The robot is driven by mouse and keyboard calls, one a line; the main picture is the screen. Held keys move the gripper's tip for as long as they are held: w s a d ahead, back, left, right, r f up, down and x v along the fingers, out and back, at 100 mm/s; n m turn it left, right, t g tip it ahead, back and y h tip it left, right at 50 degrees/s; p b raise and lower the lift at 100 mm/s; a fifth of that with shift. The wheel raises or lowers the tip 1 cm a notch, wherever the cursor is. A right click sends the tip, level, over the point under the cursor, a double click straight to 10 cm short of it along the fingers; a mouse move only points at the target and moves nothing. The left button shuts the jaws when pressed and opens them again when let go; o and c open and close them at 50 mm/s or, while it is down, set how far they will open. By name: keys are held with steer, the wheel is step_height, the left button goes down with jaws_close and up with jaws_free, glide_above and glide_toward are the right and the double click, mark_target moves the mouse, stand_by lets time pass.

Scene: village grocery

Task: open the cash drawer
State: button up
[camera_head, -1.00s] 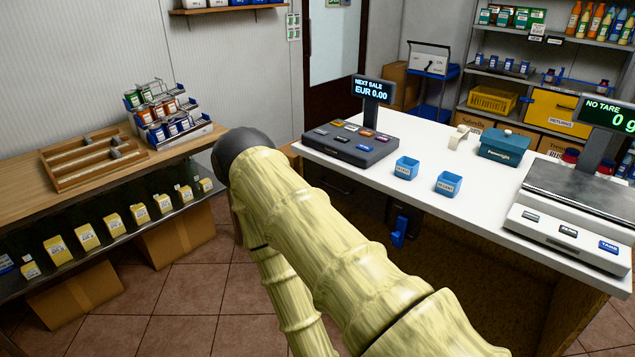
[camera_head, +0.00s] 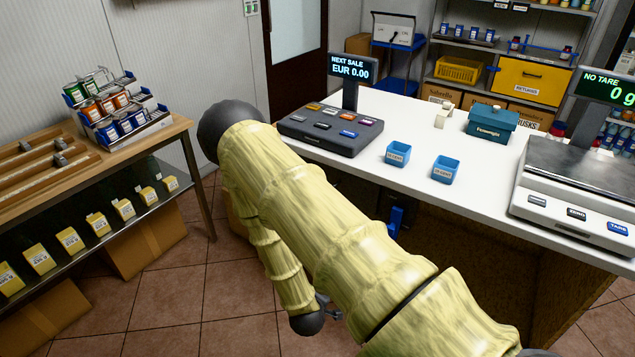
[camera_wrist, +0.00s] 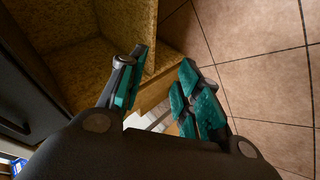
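A dark box (camera_head: 372,206) sits under the counter's front edge, mostly hidden behind my arm in the head view; it may be the cash drawer. No opening shows there. In the wrist view a dark panel (camera_wrist: 32,85) at the left looks like the same unit; I cannot tell for sure. The register keypad (camera_head: 330,129) stands on the counter above, its display reading EUR 0.00. My gripper (camera_wrist: 164,60) is open and empty in the wrist view, its teal-padded fingers apart, with the speckled counter base and floor beyond. In the head view its fingers are mostly hidden.
The white counter (camera_head: 400,112) carries two blue cups (camera_head: 398,153), a teal box (camera_head: 492,122) and a scale (camera_head: 580,180). A blue item (camera_head: 396,220) hangs below its edge. A wooden shelf unit (camera_head: 170,135) stands left. Tiled floor (camera_head: 180,305) lies between.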

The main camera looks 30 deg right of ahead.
steer(key=w+d+r+t+h+b, duration=0.1)
steer(key=w+d+r+h, duration=0.2)
steer(key=w+r+h, duration=0.55)
steer(key=w+d+r+h, duration=0.3)
steer(key=w+r+h, duration=0.1)
steer(key=w+r, duration=0.85)
steer(key=shift+n+y, duration=0.25)
steer(key=shift+n, duration=0.25)
steer(key=p+x, duration=0.1)
steer(key=x, duration=0.9)
steer(key=shift+w+d+f+p, duration=0.2)
steer(key=shift+w+p, duration=0.05)
steer(key=shift+p, duration=0.1)
jaws_close()
